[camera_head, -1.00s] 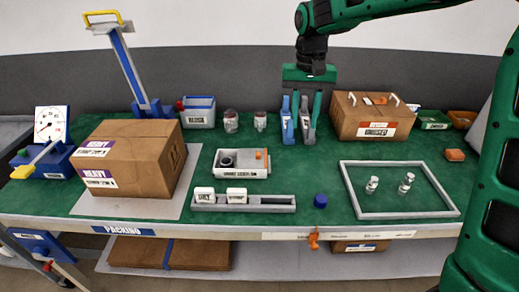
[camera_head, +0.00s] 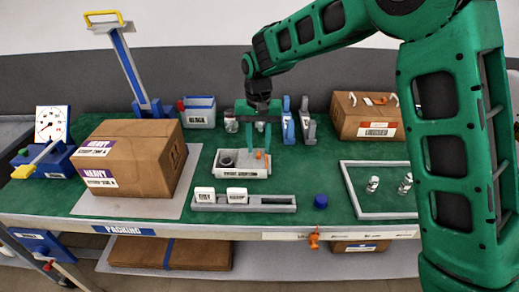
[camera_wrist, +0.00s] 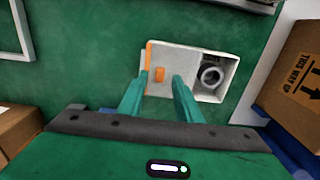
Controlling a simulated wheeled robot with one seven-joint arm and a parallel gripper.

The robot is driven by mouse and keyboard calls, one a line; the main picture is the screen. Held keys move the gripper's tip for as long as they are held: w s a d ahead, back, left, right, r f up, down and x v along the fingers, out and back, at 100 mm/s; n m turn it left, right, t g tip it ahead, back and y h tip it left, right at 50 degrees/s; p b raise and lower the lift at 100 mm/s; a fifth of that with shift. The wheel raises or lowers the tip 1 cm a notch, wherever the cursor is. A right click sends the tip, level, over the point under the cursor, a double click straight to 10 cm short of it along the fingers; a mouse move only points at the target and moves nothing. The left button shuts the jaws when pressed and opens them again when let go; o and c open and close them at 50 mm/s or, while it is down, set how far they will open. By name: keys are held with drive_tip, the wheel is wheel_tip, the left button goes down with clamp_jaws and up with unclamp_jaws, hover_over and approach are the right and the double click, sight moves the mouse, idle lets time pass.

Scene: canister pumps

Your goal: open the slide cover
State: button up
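A pale grey box (camera_head: 241,173) with printed lettering on its front stands on the green bench top. Its flat slide cover (camera_wrist: 165,60) lies over the left part of the box in the wrist view. The cover bears a small orange tab (camera_wrist: 160,74), and an orange strip runs along its far left edge. A dark round socket (camera_wrist: 211,75) shows uncovered beside the cover; it also shows in the head view (camera_head: 227,161). My gripper (camera_head: 261,150) is above the orange end of the box, pointing down. Its fingers are apart, one on each side of the tab; contact cannot be told.
A grey tray (camera_head: 272,203) with two white labelled blocks stands in front of the box. A blue cap (camera_head: 321,201) is to its right. A large carton (camera_head: 133,160) stands left, another carton (camera_head: 367,118) behind right. A grey frame (camera_head: 352,188) holds small vials.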

drive_tip(key=shift+f, duration=1)
clamp_jaws()
